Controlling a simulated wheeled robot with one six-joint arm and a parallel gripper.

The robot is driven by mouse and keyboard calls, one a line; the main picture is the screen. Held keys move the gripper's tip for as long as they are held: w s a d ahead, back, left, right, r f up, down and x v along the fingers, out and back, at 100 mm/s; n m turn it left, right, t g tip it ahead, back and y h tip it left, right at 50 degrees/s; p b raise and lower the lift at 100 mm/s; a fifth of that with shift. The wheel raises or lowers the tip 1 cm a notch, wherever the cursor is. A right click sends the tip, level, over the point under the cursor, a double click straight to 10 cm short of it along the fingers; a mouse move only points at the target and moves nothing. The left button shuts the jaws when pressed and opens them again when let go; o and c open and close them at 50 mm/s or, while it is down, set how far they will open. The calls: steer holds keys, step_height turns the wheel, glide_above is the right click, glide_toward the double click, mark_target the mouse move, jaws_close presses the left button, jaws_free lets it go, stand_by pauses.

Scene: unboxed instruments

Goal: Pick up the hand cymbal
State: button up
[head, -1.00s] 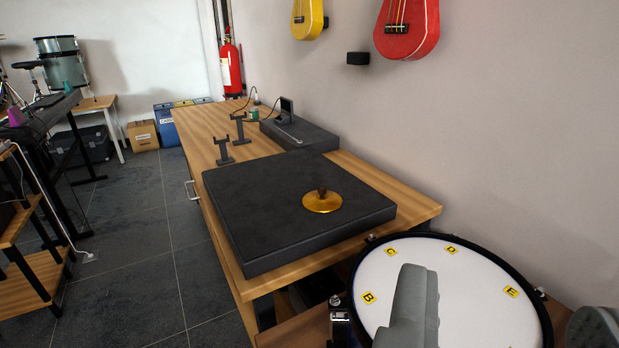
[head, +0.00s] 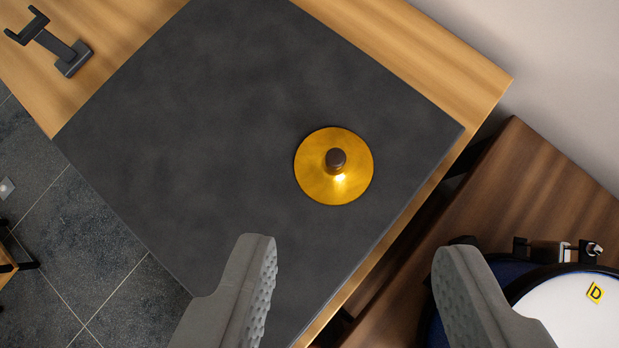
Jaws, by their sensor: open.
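The hand cymbal (head: 318,183) is a round golden disc with a dark brown knob at its centre. It lies flat on a dark grey square pad (head: 200,110), near the pad's right corner. My gripper (head: 353,245) shows at the bottom of the head view with its two grey fingers spread wide apart. The gripper is open and empty. In the picture the cymbal lies above the gap between the fingertips, apart from both fingers.
The pad lies on a wooden table (head: 455,60). A dark stand (head: 55,45) is at the upper left. A drum (head: 575,312) and a brown wooden surface (head: 520,190) are at the right, close to the right finger. The rest of the pad is clear.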

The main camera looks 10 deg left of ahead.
mark_target(336, 157)
steer(key=w+f+g, duration=0.5)
steer(key=w+g, duration=0.2)
steer(key=w, duration=0.4)
steer(key=shift+n+g, duration=0.3)
steer(key=f, duration=1.7)
steer(key=shift+s+f, duration=0.35)
steer(key=shift+f, duration=0.05)
jaws_close()
